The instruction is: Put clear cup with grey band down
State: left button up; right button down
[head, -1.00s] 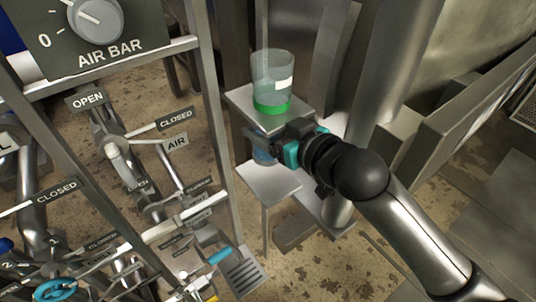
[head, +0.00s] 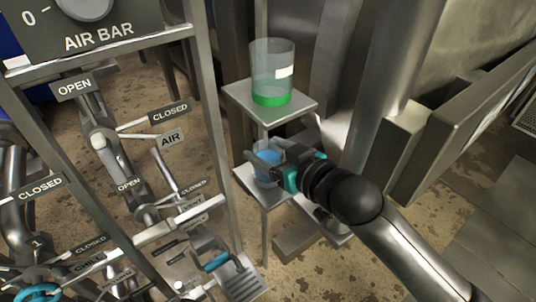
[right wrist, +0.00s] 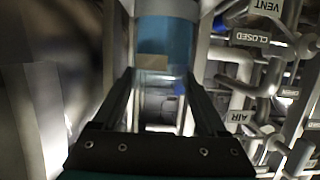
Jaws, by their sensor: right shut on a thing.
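My right gripper (head: 268,154) is shut on a clear cup (head: 266,172) at the lower shelf (head: 270,199) of a metal stand. Blue shows in the lower part of the cup. My left gripper is not in view.
A larger clear cup with green contents (head: 271,72) and a white label stands on the upper shelf (head: 305,104), just above my gripper. A valve panel (head: 120,150) with labelled pipes stands to the left. Metal columns (head: 370,90) rise close behind.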

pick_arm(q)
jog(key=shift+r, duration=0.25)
pick_arm(e)
grip_release()
jog(key=shift+f, duration=0.1)
jog(key=shift+s+d+r, duration=0.15)
jog(key=shift+s+r, duration=0.05)
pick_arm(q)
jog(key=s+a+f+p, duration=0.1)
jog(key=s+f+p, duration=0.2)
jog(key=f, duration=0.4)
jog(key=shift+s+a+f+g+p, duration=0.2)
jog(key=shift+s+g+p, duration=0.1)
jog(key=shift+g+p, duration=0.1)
pick_arm(e)
jog(key=v, duration=1.1)
jog(key=shift+s+d, duration=0.1)
jog(key=shift+s, duration=0.05)
